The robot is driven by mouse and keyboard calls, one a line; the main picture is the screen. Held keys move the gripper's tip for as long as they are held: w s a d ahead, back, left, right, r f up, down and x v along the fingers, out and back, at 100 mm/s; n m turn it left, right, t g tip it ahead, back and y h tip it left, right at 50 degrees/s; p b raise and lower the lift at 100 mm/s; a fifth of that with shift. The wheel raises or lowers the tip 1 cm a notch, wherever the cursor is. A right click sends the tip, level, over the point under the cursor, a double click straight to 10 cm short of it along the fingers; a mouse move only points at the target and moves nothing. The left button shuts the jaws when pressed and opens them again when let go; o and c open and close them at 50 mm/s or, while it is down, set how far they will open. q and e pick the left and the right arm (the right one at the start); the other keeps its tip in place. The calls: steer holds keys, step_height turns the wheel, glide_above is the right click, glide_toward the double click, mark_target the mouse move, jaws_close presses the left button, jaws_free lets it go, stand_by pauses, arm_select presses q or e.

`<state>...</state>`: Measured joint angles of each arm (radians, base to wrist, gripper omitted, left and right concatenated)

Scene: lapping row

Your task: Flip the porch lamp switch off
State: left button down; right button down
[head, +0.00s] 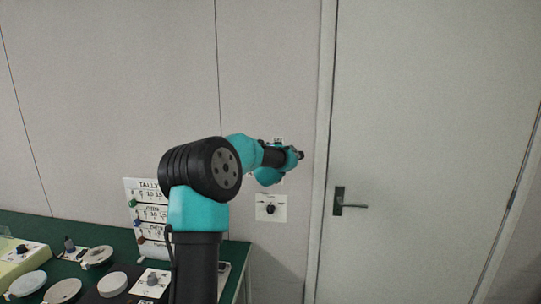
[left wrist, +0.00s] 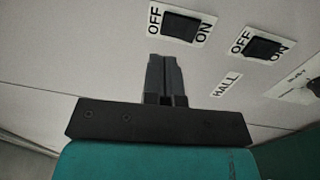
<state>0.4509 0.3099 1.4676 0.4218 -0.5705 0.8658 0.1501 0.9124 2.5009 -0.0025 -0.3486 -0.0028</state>
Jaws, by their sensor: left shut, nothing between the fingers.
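In the left wrist view, a black rocker switch (left wrist: 180,25) on a white plate marked OFF and ON sits on the wall at the top. A second black switch (left wrist: 263,48) with the same marks is to its right, with a HALL label (left wrist: 227,85) below it. No porch label is readable. I cannot tell which way either rocker is tipped. My left gripper (left wrist: 164,60) is shut and empty, its fingertips just below the first switch in the picture; whether they touch it is unclear. In the head view my arm hides most of the switches. My right gripper is not in view.
A white plate with a dark knob (head: 270,209) is on the wall below my left wrist. A grey door with a dark handle (head: 339,203) is to the right. A green table (head: 95,231) at lower left holds discs, small devices and a white board (head: 148,190).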

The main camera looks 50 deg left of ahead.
arm_select(q)
steer(key=v, duration=0.7)
steer(key=shift+r, duration=0.8)
steer(key=w+d+f+m+h, duration=0.2)
steer(key=d+f, duration=0.1)
steer(key=f, duration=0.3)
steer(key=w+d+f+m+g+h, duration=0.1)
steer(key=w+d+f+m+h, duration=0.1)
steer(key=d+f, duration=0.35)
steer(key=w+d+f+m+h, duration=0.2)
steer(key=f+m, duration=0.1)
steer(key=f, duration=0.4)
steer(key=s+d+f+m+g+h, duration=0.1)
steer(key=d+f+m+g+h, duration=0.15)
steer(key=d+f, duration=0.6)
steer(key=s+d+f+m+g+h, duration=0.15)
steer(key=d+f+m+h, duration=0.35)
steer(key=f, duration=0.7)
steer(key=s+d+f+m+g+h, duration=0.1)
steer(key=s+d+f+m+g, duration=0.3)
steer(key=s+d+f, duration=0.5)
steer(key=s+d+f+m+g+h, duration=0.2)
steer(key=s+d+f+m+g, duration=0.2)
steer(key=s+d+f, duration=0.6)
steer(key=s+d+m, duration=0.2)
steer(key=s+d, duration=0.1)
steer(key=s, duration=0.2)
steer(key=shift+s+f, duration=0.15)
steer(key=shift+d, duration=0.1)
